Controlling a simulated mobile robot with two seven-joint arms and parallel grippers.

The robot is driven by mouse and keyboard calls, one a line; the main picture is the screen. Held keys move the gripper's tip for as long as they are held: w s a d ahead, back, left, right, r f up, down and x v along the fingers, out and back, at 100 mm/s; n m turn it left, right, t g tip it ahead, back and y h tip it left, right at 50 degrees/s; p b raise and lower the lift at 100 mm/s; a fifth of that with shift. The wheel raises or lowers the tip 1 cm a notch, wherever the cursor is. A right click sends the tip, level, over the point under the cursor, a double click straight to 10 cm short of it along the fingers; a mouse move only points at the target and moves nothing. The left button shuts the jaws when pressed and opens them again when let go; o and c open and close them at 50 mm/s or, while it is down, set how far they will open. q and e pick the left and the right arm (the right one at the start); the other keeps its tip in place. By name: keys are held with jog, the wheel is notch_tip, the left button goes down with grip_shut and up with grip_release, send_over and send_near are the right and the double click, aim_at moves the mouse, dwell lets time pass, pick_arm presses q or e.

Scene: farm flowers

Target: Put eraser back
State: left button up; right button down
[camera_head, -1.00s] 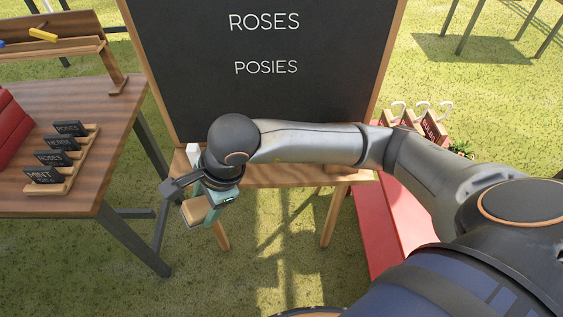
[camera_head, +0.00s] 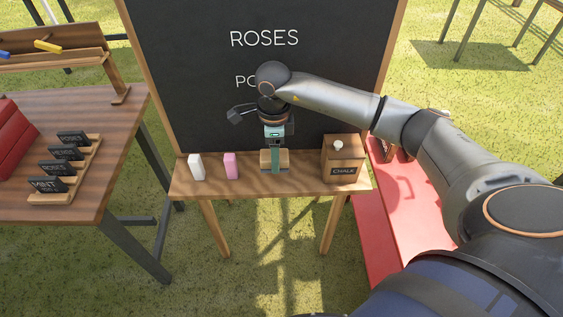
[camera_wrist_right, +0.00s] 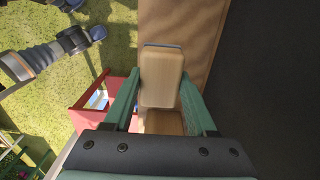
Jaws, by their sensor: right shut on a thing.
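In the right wrist view the eraser (camera_wrist_right: 161,75) shows as a pale wooden block with a thin bluish edge, held between both fingers (camera_wrist_right: 161,88). My right gripper is shut on it. It is at or just above the ledge; I cannot tell whether it touches. The blackboard (camera_head: 215,95) stands behind, reading ROSES with a second word partly hidden by my arm. My left gripper is not in view.
A wooden CHALK box (camera_head: 344,160) stands to the right. A table (camera_head: 97,185) with small signs (camera_head: 60,160) is at the left; a red bench (camera_head: 415,205) is at the right.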

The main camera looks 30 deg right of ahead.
aim_at(281, 164)
jog(key=shift+w+d+f, duration=0.15)
jog(key=shift+d+f, duration=0.3)
jog(key=shift+f, duration=0.1)
jog(key=shift+w+d+f, duration=0.15)
jog(key=shift+d+f, duration=0.25)
jog(key=shift+f, duration=0.15)
jog(key=shift+w+d+f+p, duration=0.1)
jog(key=shift+d+f+p, duration=0.1)
jog(key=shift+f, duration=0.75)
jog(key=shift+d+f+p, duration=0.1)
jog(key=shift+f+p, duration=0.1)
jog(key=shift+f, duration=0.75)
jog(key=shift+c, duration=1)
grip_release()
jog(key=shift+r, duration=0.1)
